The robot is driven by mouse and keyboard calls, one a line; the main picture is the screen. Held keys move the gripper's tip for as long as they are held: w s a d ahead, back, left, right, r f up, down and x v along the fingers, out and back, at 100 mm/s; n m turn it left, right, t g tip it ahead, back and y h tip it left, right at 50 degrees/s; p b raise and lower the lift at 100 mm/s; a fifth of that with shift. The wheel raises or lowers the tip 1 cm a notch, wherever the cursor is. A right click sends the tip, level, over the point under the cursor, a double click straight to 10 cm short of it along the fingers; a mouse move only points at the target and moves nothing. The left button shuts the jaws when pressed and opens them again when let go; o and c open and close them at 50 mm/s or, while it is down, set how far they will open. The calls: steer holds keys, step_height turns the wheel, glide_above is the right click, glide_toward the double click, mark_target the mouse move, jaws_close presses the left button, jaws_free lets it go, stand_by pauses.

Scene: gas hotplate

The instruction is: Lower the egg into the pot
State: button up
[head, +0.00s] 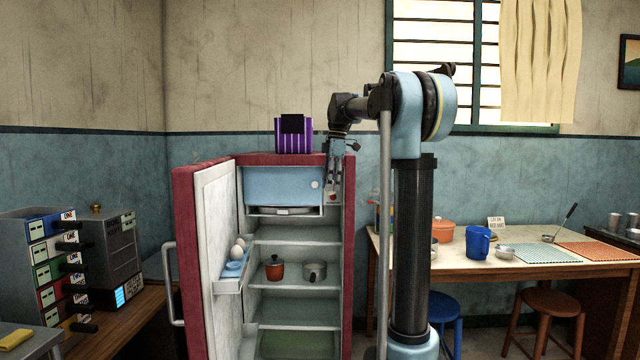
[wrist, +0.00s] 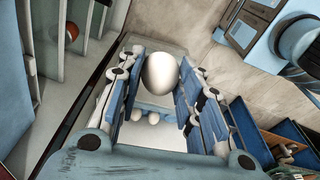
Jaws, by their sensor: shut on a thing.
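My gripper (wrist: 160,82) is shut on a white egg (wrist: 160,72), held between the two fingertips in the wrist view. In the head view my gripper (head: 333,192) hangs pointing down by the right side of the open fridge; the egg is too small there to make out clearly. Two more white eggs (head: 238,248) sit in the blue holder on the fridge door. A red lidded pot (head: 275,268) and a small steel pot (head: 315,271) stand on a fridge shelf. An orange pot (head: 443,231) stands on the table. I cannot tell which pot is meant.
The fridge door (head: 190,260) stands open at left. A purple striped box (head: 293,137) is on the fridge top. The table (head: 520,262) at right holds a blue mug (head: 479,242), bowls and mats. Two stools (head: 552,310) stand by it. My arm hides part of the table's left end.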

steer(key=w+d+f, duration=0.7)
steer(key=d, duration=0.8)
steer(key=w+d+f, duration=0.6)
steer(key=w+d, duration=0.2)
steer(key=d, duration=0.8)
steer(key=w+d+f, duration=0.7)
steer(key=d, duration=0.9)
steer(key=shift+w+f, duration=0.2)
steer(key=shift+f, duration=0.1)
steer(key=shift+f, duration=3.35)
steer(key=shift+f, duration=0.65)
